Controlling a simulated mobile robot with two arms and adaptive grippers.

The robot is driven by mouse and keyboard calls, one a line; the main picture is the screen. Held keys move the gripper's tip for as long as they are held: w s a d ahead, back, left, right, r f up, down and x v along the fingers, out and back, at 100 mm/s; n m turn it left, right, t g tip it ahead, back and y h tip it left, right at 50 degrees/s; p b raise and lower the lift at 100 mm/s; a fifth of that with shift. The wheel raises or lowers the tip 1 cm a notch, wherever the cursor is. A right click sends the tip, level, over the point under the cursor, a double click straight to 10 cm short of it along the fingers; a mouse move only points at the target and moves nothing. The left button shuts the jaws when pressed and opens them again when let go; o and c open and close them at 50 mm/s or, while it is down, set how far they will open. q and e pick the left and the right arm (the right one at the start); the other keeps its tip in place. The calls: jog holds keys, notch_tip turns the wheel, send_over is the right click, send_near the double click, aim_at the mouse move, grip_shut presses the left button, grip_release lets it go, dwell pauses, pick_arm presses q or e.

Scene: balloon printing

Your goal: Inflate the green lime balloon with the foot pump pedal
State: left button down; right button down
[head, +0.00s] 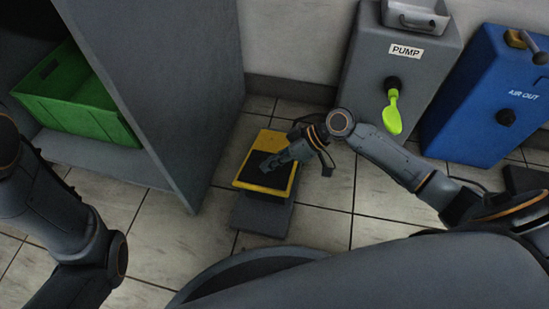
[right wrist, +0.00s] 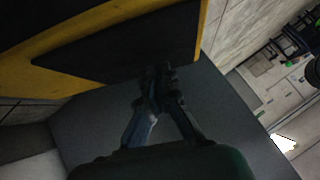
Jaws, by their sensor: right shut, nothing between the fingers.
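The lime green balloon (head: 393,112) hangs limp from the black nozzle (head: 393,84) on the grey pump box (head: 360,75), which is labelled PUMP. The foot pump pedal (head: 287,182) is a yellow plate with a black pad on a grey base (head: 262,217), on the floor. My right gripper (head: 268,165) is shut and empty over the black pad. In the right wrist view its fingertips (right wrist: 157,75) are at the pad's edge; I cannot tell whether they press on it. My left arm is at the left edge, but its gripper is out of view.
A blue AIR OUT box (head: 470,105) stands right of the pump. A grey shelf unit (head: 165,80) with a green crate (head: 75,105) stands close left of the pedal. Tiled floor (head: 325,225) is clear right of the pedal.

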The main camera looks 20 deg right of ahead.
jog(key=shift+s+a+f, duration=0.1)
jog(key=shift+f, duration=0.15)
